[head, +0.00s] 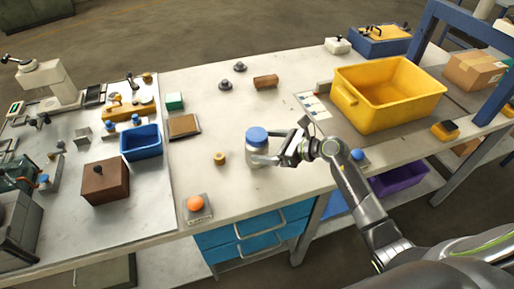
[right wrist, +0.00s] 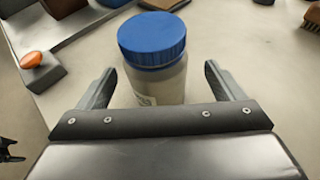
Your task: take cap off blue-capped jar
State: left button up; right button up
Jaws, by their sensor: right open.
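The blue-capped jar (head: 257,152) stands upright on the white table near its middle, with its blue cap (head: 257,135) on top. In the right wrist view the jar body (right wrist: 172,85) and the cap (right wrist: 152,40) show between and just beyond the fingertips. My right gripper (head: 272,152) comes from the right and is open beside the jar, its fingers at the height of the body below the cap. In the right wrist view the open right gripper (right wrist: 158,82) shows a gap on both sides of the jar. My left gripper is not in view.
An orange button (head: 196,203) and a small brass piece (head: 219,158) are left of the jar. A yellow bin (head: 392,92) stands at the right. A blue bin (head: 140,142) and a brown box (head: 105,182) are at the left. The table behind the jar is mostly clear.

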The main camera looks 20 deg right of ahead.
jog(key=p+x, duration=0.1)
jog(key=x, duration=0.3)
jog(key=shift+s+a, duration=0.15)
jog(key=shift+c, duration=0.2)
jog(key=c, duration=1.2)
notch_tip(320, 180, up, 10)
jog(key=shift+r+b, duration=0.1)
jog(key=shift+b, duration=0.55)
jog(key=shift+c, duration=0.2)
jog(key=o, duration=0.5)
jog(key=c, duration=0.7)
